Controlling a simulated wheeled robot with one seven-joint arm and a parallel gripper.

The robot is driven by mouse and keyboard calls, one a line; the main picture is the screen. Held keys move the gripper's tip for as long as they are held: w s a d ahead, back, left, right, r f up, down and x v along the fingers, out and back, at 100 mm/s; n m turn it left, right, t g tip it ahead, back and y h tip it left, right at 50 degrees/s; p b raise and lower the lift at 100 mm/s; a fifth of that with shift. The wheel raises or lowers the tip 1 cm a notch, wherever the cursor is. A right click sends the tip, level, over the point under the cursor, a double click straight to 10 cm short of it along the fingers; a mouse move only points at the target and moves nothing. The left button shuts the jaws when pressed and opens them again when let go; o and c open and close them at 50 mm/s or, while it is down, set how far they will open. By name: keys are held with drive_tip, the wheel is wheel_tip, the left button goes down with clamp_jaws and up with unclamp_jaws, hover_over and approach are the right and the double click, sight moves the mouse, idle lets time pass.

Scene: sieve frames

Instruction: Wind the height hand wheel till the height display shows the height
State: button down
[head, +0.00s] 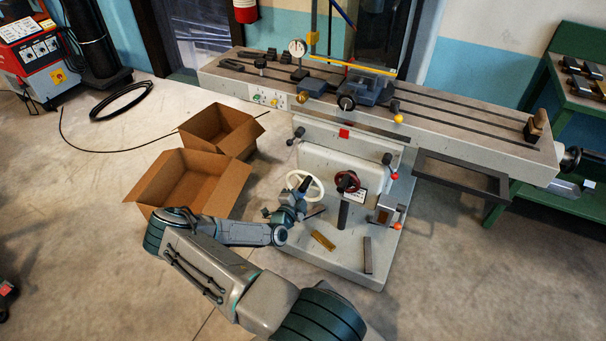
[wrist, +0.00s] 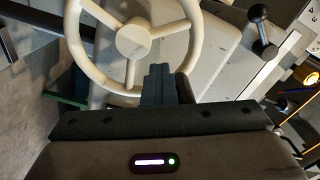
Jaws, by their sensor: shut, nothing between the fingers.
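A cream hand wheel (head: 320,184) with spokes stands on the front of the grey machine's pedestal. In the wrist view the cream wheel (wrist: 133,40) fills the top left, with its hub and three spokes showing. My gripper (head: 303,197) is at the cream wheel. In the wrist view its fingers (wrist: 159,72) are together and empty, in front of the lower right rim; I cannot tell whether they touch it. A small white plate (head: 356,196) sits below the red wheel; no height can be read.
The long machine table (head: 470,128) overhangs the wheels. Levers with ball knobs (head: 395,176) stick out to the right, and a dark ball lever (wrist: 258,13) is right of the wheel. Open cardboard boxes (head: 190,185) stand left. Loose bars (head: 323,240) lie on the machine's base.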

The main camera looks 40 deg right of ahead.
drive_tip(key=m, duration=0.2)
drive_tip(key=f+m+p, duration=0.1)
drive_tip(key=m, duration=0.1)
drive_tip(key=s+m, duration=0.1)
drive_tip(key=m, duration=0.1)
drive_tip(key=shift+d+f+p, duration=0.2)
drive_tip(key=shift+f+p, duration=0.15)
drive_tip(key=shift+p, duration=0.05)
drive_tip(key=c, duration=1.3)
unclamp_jaws()
drive_tip(key=shift+r, duration=0.1)
drive_tip(key=p+v, duration=0.1)
drive_tip(key=v, duration=0.6)
drive_tip(key=b+v, duration=0.1)
drive_tip(key=v, duration=1.3)
drive_tip(key=shift+s+b, duration=0.1)
drive_tip(key=shift+b, duration=0.25)
